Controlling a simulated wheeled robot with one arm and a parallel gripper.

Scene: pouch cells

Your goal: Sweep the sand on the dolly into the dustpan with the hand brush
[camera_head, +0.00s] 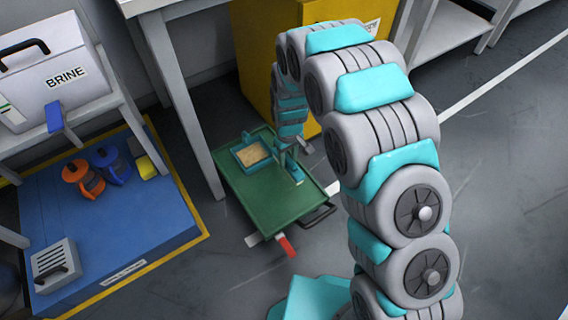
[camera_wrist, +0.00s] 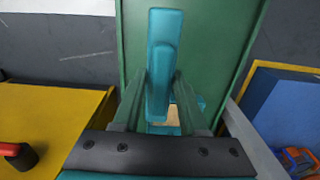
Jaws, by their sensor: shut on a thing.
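The green dolly (camera_head: 245,195) stands on the floor and also fills the middle of the wrist view (camera_wrist: 215,40). A teal square tray-like thing, seemingly the dustpan (camera_head: 237,158), sits on its far part. Tan sand (camera_head: 252,153) shows inside its outline; I cannot tell whether the sand is in the pan or on the deck. My gripper (camera_wrist: 160,100) is shut on a teal hand brush (camera_wrist: 163,50), whose long handle lies between the fingers. The brush (camera_head: 295,171) is over the dolly, right of the sand. The bristles are hidden. A little sand (camera_wrist: 172,120) shows below the brush.
A yellow cabinet (camera_head: 252,60) stands right behind the dolly. A grey table leg (camera_head: 185,110) rises close on its left. A blue platform (camera_head: 110,235) with orange and blue containers lies further left. A red-ended lever (camera_head: 286,246) sticks out at the dolly's near end. Floor to the right is clear.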

